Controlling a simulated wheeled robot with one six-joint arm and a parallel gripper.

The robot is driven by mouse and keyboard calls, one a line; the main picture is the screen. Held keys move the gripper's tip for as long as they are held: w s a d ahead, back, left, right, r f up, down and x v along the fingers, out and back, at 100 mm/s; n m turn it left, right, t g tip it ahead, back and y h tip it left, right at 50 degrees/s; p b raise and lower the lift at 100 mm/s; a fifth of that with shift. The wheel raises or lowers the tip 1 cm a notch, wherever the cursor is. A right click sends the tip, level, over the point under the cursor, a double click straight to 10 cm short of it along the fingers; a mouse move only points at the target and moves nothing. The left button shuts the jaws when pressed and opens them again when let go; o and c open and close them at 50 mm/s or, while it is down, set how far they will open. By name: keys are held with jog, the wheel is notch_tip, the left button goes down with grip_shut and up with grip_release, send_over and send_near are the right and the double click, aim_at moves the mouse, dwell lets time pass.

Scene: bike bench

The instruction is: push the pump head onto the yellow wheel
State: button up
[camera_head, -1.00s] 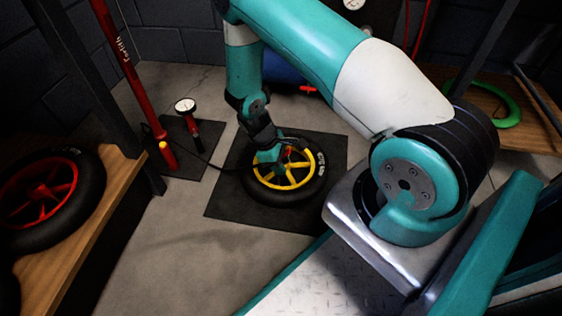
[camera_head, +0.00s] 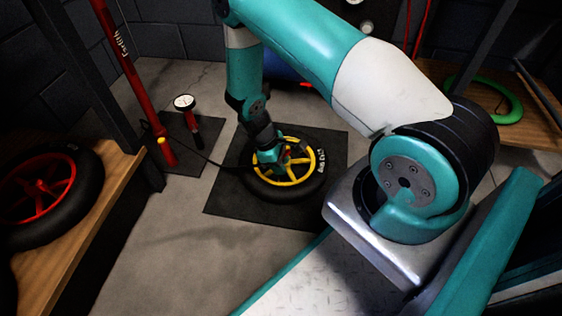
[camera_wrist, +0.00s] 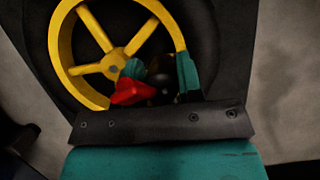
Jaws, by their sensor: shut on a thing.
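The yellow wheel (camera_head: 303,179), with a black tyre, lies flat on a black mat (camera_head: 228,205). My gripper (camera_head: 272,158) is down over the wheel's left part, inside the rim. In the wrist view my gripper (camera_wrist: 160,80) is shut on the pump head (camera_wrist: 160,72), a black piece with a red lever (camera_wrist: 131,92). The pump head is near the yellow rim (camera_wrist: 165,14), beside the spokes. The valve is hidden, so I cannot tell whether the head is seated on it. A black hose (camera_head: 208,160) runs left toward the red pump (camera_head: 128,70).
A pump gauge (camera_head: 184,103) stands on a dark mat at the left. A wheel with a red rim (camera_head: 45,195) rests on a wooden shelf (camera_head: 85,215) at the far left. A green ring (camera_head: 510,108) lies on another shelf at the right. The grey floor in front of the black mat is clear.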

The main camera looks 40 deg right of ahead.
jog(key=shift+f, duration=0.3)
jog(key=o, duration=1.1)
jog(key=p+v, duration=0.9)
jog(key=v, duration=0.8)
jog(key=shift+s+r, duration=0.1)
jog(key=shift+r, duration=0.15)
